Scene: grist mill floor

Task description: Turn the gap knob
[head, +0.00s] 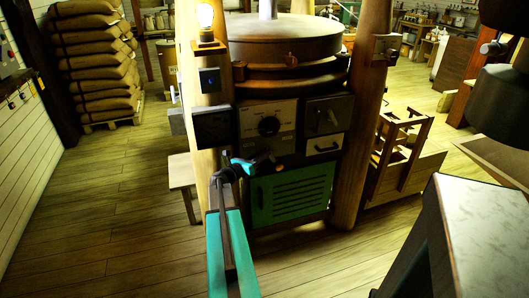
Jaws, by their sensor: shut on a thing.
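A pale plate with a round dark dial knob (268,126) and scale marks is on the front of the mill housing. I take this for the gap knob. The dial knob appears clear of the gripper in this view.
Right of the plate are a switch panel (326,115) and a small white-fronted drawer (323,148). A green louvred door (291,194) is below. Wooden posts (359,120) flank the housing. A stool (183,180) stands left. The floor at left (110,220) is clear.

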